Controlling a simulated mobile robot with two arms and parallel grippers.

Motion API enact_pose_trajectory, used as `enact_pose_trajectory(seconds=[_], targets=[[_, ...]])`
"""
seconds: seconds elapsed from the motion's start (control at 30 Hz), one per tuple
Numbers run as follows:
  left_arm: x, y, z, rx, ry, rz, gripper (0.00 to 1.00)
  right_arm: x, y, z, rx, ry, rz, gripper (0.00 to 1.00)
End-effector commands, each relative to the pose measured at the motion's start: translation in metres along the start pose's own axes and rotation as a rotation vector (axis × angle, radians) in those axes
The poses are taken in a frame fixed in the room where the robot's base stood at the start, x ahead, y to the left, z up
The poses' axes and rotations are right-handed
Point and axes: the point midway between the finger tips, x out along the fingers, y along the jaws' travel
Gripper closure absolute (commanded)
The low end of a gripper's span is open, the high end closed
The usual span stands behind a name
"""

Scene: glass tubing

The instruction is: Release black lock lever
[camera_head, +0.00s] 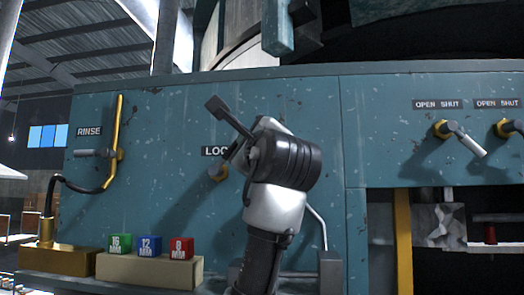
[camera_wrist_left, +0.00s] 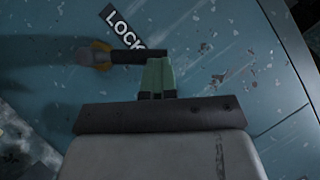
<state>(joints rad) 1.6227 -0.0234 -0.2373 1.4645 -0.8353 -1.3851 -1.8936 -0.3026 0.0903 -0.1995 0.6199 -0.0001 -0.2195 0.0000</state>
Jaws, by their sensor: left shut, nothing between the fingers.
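The black lock lever (camera_wrist_left: 135,57) shows in the left wrist view, running sideways from its brass hub (camera_wrist_left: 100,55) below the LOCK label (camera_wrist_left: 122,27). My left gripper (camera_wrist_left: 157,62) has pale green fingers, shut and empty, with tips right at the lever's free end. I cannot tell whether they touch. The fingers are hidden behind my arm in the head view. My right gripper is not in view.
A brass RINSE pipe and handle (camera_head: 97,153) are on the panel's left. Green (camera_head: 120,244), blue (camera_head: 150,246) and red (camera_head: 181,248) blocks stand on a tan block (camera_head: 150,270). Two OPEN/SHUT valve handles (camera_head: 465,140) (camera_head: 510,128) are at the right.

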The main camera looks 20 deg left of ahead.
Motion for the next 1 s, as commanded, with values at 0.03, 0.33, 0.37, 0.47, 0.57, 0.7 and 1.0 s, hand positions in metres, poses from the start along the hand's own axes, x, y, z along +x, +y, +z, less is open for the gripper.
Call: enact_pose_trajectory(seconds=[0.03, 0.33, 0.37, 0.47, 0.57, 0.7, 1.0], targets=[[0.004, -0.002, 0.004, 0.007, 0.000, -0.003, 1.00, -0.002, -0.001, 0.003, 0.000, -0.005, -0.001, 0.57], [0.016, -0.004, 0.023, 0.008, -0.003, -0.005, 1.00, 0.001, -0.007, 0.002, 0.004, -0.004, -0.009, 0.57], [0.017, -0.004, 0.025, 0.009, -0.002, -0.005, 1.00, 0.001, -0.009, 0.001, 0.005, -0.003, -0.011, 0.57], [0.021, -0.004, 0.030, 0.009, -0.003, -0.005, 1.00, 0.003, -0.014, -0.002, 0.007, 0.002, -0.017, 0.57], [0.024, -0.003, 0.035, 0.009, -0.002, -0.006, 1.00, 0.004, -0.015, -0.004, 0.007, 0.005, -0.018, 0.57], [0.027, -0.003, 0.040, 0.010, -0.003, -0.007, 1.00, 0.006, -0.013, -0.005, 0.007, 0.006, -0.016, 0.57], [0.031, -0.001, 0.046, 0.010, -0.003, -0.007, 1.00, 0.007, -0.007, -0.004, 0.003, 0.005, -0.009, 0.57]])
